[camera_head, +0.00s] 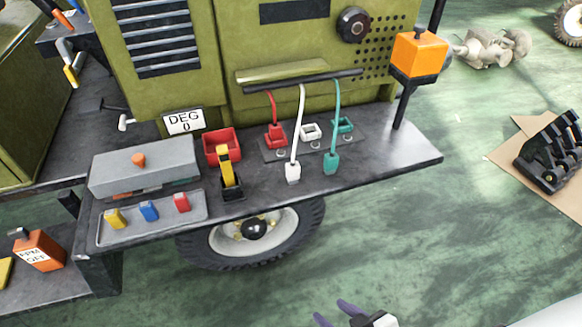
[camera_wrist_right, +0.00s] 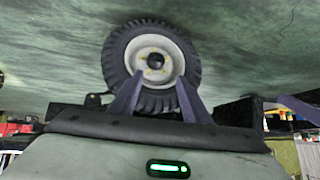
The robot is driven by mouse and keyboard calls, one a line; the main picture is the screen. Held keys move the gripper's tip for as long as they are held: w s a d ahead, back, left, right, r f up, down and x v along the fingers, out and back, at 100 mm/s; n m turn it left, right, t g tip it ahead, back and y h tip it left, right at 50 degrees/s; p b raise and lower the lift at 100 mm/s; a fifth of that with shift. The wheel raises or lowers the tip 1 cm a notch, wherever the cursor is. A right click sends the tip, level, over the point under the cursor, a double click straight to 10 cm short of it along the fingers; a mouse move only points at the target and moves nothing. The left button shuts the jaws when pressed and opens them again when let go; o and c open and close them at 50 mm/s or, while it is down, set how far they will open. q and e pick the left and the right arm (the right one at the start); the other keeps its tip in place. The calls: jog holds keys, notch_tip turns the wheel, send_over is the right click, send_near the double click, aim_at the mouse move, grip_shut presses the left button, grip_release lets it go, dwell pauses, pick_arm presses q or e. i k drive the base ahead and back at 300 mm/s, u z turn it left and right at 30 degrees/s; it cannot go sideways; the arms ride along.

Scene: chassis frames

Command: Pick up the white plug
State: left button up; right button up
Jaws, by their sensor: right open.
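The white plug (camera_head: 293,172) is at the end of a white cable and rests near the front edge of the dark shelf (camera_head: 375,160). It stands between the red plug (camera_head: 276,133), which is at its socket, and the teal plug (camera_head: 331,163). A white socket (camera_head: 311,132) is behind it. My right gripper (camera_head: 336,313) is at the bottom of the head view, well below and apart from the white plug, open and empty. Its two purple fingers also show spread in the right wrist view (camera_wrist_right: 160,78), in front of a wheel. My left gripper is not in view.
A wheel (camera_head: 254,235) is under the shelf. A yellow-handled lever (camera_head: 227,168) and a red box (camera_head: 221,146) stand left of the white plug. An orange box on a post (camera_head: 418,54) is at the shelf's right. Open green floor (camera_head: 440,240) lies to the right.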

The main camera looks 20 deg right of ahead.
aim_at(292, 170)
jog(key=k, duration=0.5)
jog(key=u, duration=1.05)
jog(key=i, duration=1.05)
jog(key=z, duration=1.65)
